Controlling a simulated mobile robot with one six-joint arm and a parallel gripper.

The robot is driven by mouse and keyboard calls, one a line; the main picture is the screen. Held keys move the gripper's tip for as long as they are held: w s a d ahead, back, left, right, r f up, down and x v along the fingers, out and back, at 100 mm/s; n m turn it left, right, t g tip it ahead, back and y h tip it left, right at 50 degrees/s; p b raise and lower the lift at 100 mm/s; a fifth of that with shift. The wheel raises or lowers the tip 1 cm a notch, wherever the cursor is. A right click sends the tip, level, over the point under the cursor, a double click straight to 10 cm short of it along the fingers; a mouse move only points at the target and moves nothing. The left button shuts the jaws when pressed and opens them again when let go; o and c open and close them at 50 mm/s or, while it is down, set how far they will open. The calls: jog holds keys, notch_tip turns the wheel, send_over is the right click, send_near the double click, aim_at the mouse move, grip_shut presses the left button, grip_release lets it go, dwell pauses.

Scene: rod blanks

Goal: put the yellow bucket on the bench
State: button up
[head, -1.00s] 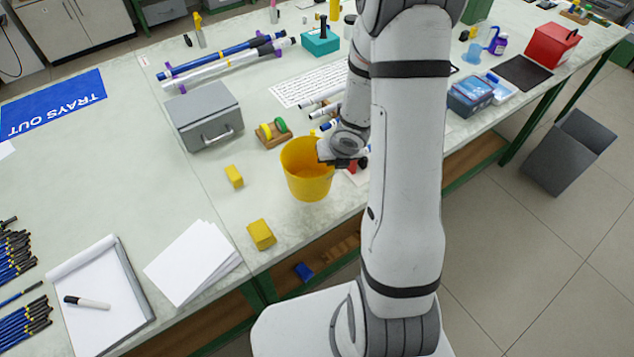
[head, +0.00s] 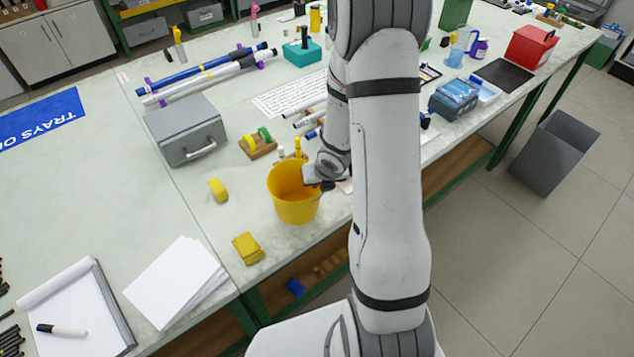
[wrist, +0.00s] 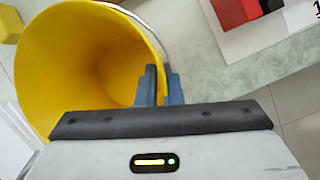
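The yellow bucket (head: 290,207) is upright at the bench's front edge in the head view. My gripper (head: 318,178) is at the right side of its rim. In the wrist view the two fingers (wrist: 160,86) are close together with the wall of the bucket (wrist: 75,70) between them, one inside and one outside. I cannot tell whether the bucket's base touches the bench (head: 225,235) or hangs a little above it. My arm hides part of the bench right of the bucket.
A grey toolbox (head: 185,130) and a wooden tape holder (head: 258,145) stand behind. White paper (head: 178,280) lies front left. A grey bin (head: 555,153) stands on the floor.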

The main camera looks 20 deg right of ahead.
jog(key=o, duration=0.3)
jog(key=shift+o, duration=0.2)
jog(key=shift+r+p, duration=0.4)
jog(key=shift+r, duration=0.2)
jog(key=s+d+r+m+h+p, duration=0.1)
jog(key=s+r+m+p, duration=0.15)
jog(key=r+m, duration=0.5)
jog(key=s+d+r+m+t+h+p, duration=0.1)
jog(key=s+r+m+h+p, duration=0.3)
jog(key=r, duration=0.6)
jog(key=s+d+r+m+y+b, duration=0.1)
jog(key=s+r+m, duration=0.1)
jog(key=r+m, duration=0.6)
jog(key=s+a+r+m+y, duration=0.1)
jog(key=s+a+r+m, duration=0.3)
jog(key=s+r+m, duration=0.1)
jog(key=s+a+r+m+g+y, duration=0.1)
jog(key=s+a+r+m+y, duration=0.1)
jog(key=s+a+r+m, duration=0.2)
jog(key=s+a+m, duration=0.1)
jog(key=s+m, duration=0.2)
jog(key=m, duration=0.3)
jog(key=shift+s+r, duration=0.2)
jog(key=shift+r, duration=0.15)
